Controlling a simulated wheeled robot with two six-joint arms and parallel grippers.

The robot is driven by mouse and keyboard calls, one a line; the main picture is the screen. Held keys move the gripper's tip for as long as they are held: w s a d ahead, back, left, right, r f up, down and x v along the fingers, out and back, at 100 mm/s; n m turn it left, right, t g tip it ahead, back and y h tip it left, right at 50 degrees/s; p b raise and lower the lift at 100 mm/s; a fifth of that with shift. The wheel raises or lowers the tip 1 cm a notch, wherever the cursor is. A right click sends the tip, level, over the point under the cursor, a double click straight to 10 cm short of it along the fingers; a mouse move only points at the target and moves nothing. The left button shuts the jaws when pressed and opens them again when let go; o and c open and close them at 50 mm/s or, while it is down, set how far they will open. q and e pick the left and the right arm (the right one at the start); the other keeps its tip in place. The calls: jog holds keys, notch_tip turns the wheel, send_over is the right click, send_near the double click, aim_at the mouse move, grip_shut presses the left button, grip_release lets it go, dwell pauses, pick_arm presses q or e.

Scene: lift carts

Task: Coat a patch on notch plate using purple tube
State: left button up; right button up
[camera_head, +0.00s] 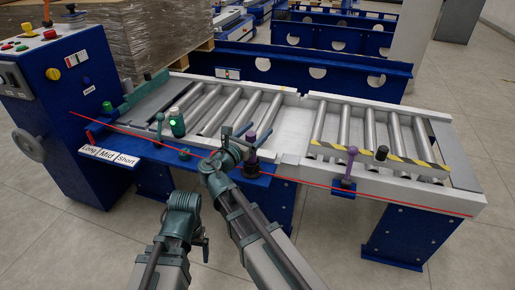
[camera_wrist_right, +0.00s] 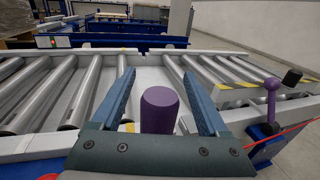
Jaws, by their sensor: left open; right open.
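A purple tube (camera_wrist_right: 159,111) stands upright between the fingers of my right gripper (camera_wrist_right: 160,88) in the right wrist view. The fingers are open on either side of it, with a gap to each. In the head view the purple top of the tube (camera_head: 251,137) shows just beside my right gripper (camera_head: 238,131), at the front edge of the roller bench. My left gripper (camera_head: 205,243) is low in front of the bench, open and apart from everything; its fingers are small in view. I cannot tell for certain which part is the notch plate.
A green bottle (camera_head: 177,123) stands on the bench's front edge, left of my right gripper. A purple-knobbed lever (camera_head: 350,166) and a yellow-striped bar (camera_head: 375,155) are on the right. A blue control cabinet (camera_head: 62,95) is at left. Floor is clear in front at right.

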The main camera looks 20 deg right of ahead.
grip_shut()
dwell(0.3)
dwell(1.1)
